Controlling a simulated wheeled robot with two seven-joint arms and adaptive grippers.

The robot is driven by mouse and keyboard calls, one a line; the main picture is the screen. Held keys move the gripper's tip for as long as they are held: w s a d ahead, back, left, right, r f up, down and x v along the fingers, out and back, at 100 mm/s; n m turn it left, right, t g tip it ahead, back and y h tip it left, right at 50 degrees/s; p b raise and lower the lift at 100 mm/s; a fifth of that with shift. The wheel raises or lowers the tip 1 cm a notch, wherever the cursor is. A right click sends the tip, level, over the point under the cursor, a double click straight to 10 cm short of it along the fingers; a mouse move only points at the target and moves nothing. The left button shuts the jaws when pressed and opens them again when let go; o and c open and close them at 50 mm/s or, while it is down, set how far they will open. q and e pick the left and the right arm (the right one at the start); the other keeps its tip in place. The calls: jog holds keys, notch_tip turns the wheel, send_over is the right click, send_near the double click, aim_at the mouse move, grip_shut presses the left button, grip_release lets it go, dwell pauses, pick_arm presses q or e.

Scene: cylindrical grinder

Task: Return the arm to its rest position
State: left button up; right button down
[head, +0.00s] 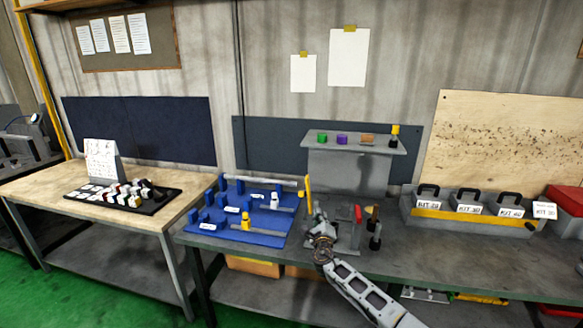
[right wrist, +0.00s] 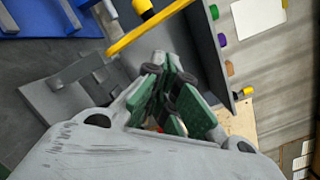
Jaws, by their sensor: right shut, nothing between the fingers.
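My right arm reaches in from the lower right of the head view. My right gripper (head: 318,213) is over the dark bench, in front of the grey machine stand (head: 347,180). In the right wrist view its green-padded fingers (right wrist: 160,75) are shut with nothing between them. A yellow bar (head: 308,192) stands just behind and left of the gripper; it also shows beyond the fingertips in the right wrist view (right wrist: 145,28). I cannot tell the exact gap between them. My left gripper is not in view.
A blue fixture board (head: 245,238) lies left of the gripper. A red-topped part (head: 358,213) and dark posts with orange tops (head: 375,228) stand close on the right. A grey shelf (head: 355,144) overhangs behind.

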jog(key=s+d+f+m+g, duration=0.25)
jog(key=s+f+m, duration=0.25)
jog(key=f, duration=0.6)
jog(key=s+d+f+m+g, duration=0.2)
jog(key=s+f+m+g, duration=0.3)
jog(key=f, duration=0.7)
jog(key=s+d+f+m, duration=0.2)
jog(key=s+f+m, duration=0.3)
jog(key=f, duration=0.6)
jog(key=s+d+f+m+g, duration=0.2)
jog(key=s+f+m+g, duration=0.5)
jog(key=s+f, duration=1.25)
jog(key=s+d+f+m+g, duration=0.1)
jog(key=s+f+m, duration=0.3)
jog(key=s, duration=1)
jog(key=s+f+m+g+y+b, duration=0.1)
jog(key=s+f+m, duration=0.3)
jog(key=s+m, duration=0.5)
jog(key=s+d+f+m+g, duration=0.1)
jog(key=s+f+m, duration=0.4)
jog(key=s, duration=1.5)
jog(key=shift+s+d+m+y, duration=0.3)
jog(key=shift+s+m, duration=0.1)
jog(key=shift+m, duration=0.8)
jog(key=shift+a+f, duration=0.1)
